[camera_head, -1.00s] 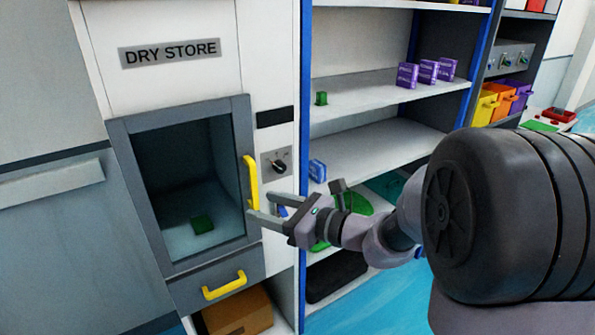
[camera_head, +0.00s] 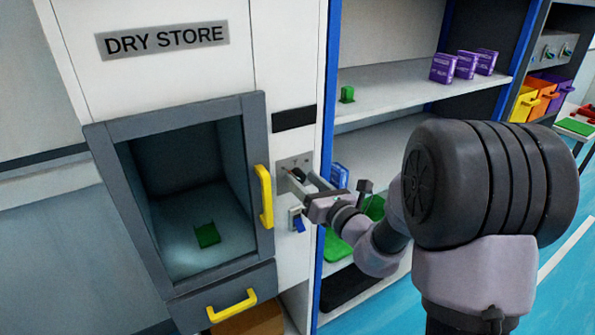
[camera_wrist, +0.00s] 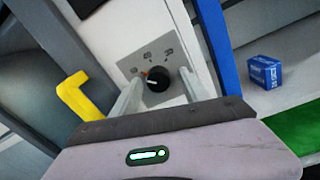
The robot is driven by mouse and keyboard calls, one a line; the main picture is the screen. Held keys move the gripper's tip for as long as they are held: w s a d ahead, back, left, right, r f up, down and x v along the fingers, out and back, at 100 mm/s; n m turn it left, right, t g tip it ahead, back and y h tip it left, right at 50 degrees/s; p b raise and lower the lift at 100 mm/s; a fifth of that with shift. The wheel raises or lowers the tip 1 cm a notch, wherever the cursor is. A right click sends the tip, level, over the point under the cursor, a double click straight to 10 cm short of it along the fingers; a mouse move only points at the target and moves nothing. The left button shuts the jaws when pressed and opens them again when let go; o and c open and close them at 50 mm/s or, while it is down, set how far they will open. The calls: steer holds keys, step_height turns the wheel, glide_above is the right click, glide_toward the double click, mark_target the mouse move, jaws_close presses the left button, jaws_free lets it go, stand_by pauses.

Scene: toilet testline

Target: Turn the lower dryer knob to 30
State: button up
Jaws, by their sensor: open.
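The dryer knob (camera_wrist: 158,79) is a round black dial with a white pointer line and an orange mark beside it. It sits on a grey plate (camera_wrist: 138,64) with small printed marks, too small to read. My gripper (camera_wrist: 157,92) is open, one finger on each side of the knob in the wrist view; I cannot tell whether they touch it. In the head view my gripper (camera_head: 295,181) reaches the knob plate (camera_head: 283,166), and the fingers partly cover the knob. A blue switch (camera_head: 298,222) is below the plate.
The dry store door (camera_head: 185,190) with its yellow handle (camera_head: 264,196) is left of the knob. A green block (camera_head: 207,235) lies behind its window. A blue post (camera_head: 326,150) and shelves with a blue box (camera_wrist: 265,72) and purple boxes (camera_head: 466,65) stand to the right.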

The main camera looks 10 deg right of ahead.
steer(key=shift+w+a, duration=0.1)
jaws_close()
